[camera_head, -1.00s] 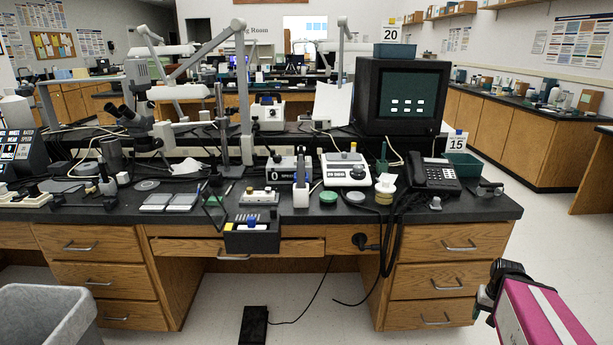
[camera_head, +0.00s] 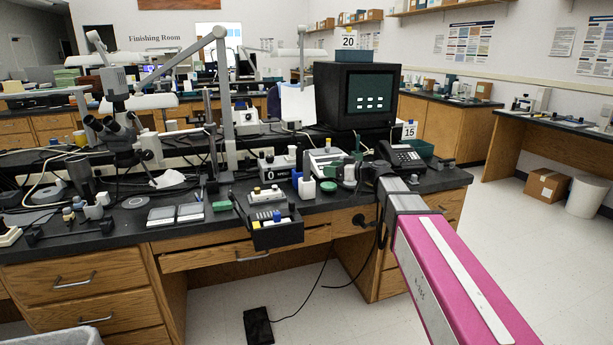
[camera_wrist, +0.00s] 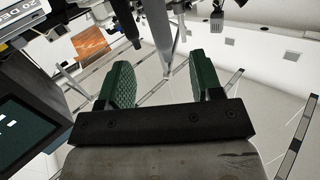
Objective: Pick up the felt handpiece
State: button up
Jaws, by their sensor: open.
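I cannot single out the felt handpiece for certain. Small tools stand and lie on the black bench (camera_head: 225,219), including a white upright piece (camera_head: 307,188) and a dark tray (camera_head: 279,236) with blue and yellow bits at the front edge. My gripper (camera_wrist: 163,78) is open in the wrist view, with two green pads apart and nothing between them. In the head view my arm reaches in from the lower right and its end is over the right part of the bench, hiding some items there.
A boxy monitor (camera_head: 355,97) and a black telephone (camera_head: 401,155) stand at the back right. A microscope (camera_head: 120,130) and lamp arms rise at the left and middle. A drawer (camera_head: 245,255) is partly open below the bench.

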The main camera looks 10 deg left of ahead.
notch_tip(320, 180, up, 3)
jog(key=a+y, duration=0.1)
jog(key=a, duration=0.1)
jog(key=n, duration=0.1)
send_over(307, 173)
jog(key=w+a, duration=0.2)
jog(key=shift+s+a, duration=0.1)
jog(key=c, duration=1)
